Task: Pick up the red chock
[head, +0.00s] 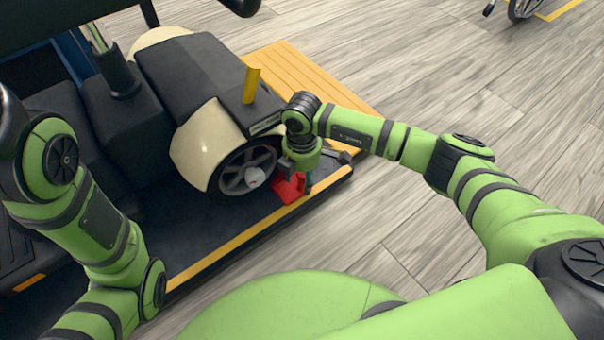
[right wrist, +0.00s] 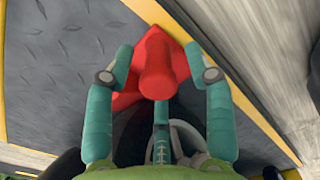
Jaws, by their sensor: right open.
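The red chock (head: 287,189) sits on the dark platform beside the scooter's wheel (head: 247,170) in the head view. In the right wrist view the red chock (right wrist: 157,65) lies between the two teal fingers of my right gripper (right wrist: 163,68). The fingers are spread on either side of its raised part, with small gaps showing. My right gripper (head: 304,186) reaches down over the chock in the head view and partly hides it. My left arm is at the left of the head view, but its gripper is not visible.
The cream and black scooter (head: 195,85) with a yellow post (head: 251,85) stands close beside my right gripper. The dark platform (head: 215,222) has a yellow edge. Open wood floor (head: 420,60) lies to the right, with part of a wheeled thing (head: 522,8) at the top right.

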